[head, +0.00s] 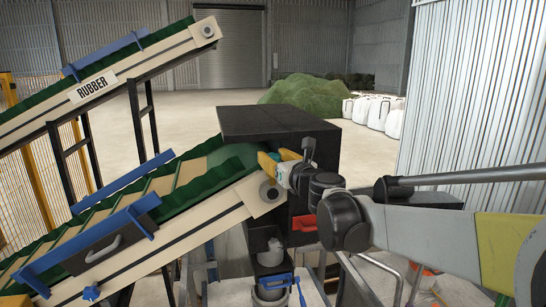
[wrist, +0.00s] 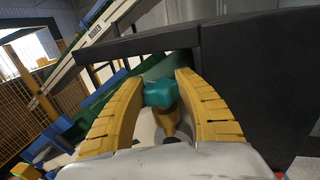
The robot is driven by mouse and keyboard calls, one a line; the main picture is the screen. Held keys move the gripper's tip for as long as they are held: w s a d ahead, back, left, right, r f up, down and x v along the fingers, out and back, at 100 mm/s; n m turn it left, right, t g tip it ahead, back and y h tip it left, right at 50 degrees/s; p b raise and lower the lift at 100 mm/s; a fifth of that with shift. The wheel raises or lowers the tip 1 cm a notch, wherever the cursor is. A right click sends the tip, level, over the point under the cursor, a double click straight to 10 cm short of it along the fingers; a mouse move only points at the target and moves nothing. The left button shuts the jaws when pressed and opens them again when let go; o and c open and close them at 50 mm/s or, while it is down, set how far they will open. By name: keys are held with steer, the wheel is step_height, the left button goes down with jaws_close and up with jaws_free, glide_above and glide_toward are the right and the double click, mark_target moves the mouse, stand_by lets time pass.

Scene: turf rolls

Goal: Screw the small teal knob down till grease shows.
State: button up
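The small teal knob (wrist: 160,92) shows in the wrist view, on top of a brass-coloured fitting (wrist: 168,121). My gripper (wrist: 161,82) has its two yellow fingers on either side of the knob. Both fingers appear to touch its sides, so it looks shut on the knob. In the head view my gripper (head: 278,160) is at the upper end of the lower conveyor, beside the black housing. The fingers and wrist mostly hide the knob there. I cannot make out any grease around the fitting.
The lower conveyor (head: 165,242) with its green belt runs down to the left. The black housing (head: 270,122) stands close to my gripper. A second conveyor marked RUBBER (head: 105,85) rises behind. A corrugated wall (head: 470,90) is on the right. Open floor (head: 200,101) lies beyond.

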steer(key=shift+a+m+h, duration=0.1)
steer(key=shift+m+h, duration=0.2)
steer(key=shift+h, duration=0.1)
steer(key=m+t+h+b, duration=0.1)
steer(key=h, duration=0.1)
steer(key=m+h+b, duration=0.1)
steer(key=m+h, duration=0.1)
steer(key=shift+a+f+t+h+b, duration=0.1)
steer(key=shift+a+t+h+b, duration=0.05)
steer(key=shift+t+h+b, duration=0.2)
steer(key=shift+m+h+b, duration=0.7)
steer(key=shift+m+h, duration=0.9)
steer(key=shift+h, duration=0.85)
steer(key=shift+h, duration=0.3)
steer(key=o, duration=0.9)
steer(key=shift+w+d, duration=0.1)
steer(key=shift+d, duration=0.1)
steer(key=s, duration=0.4)
steer(key=s+a, duration=0.1)
steer(key=s, duration=0.3)
steer(key=s+a, duration=0.1)
steer(key=s, duration=0.3)
steer(key=shift+w, duration=0.1)
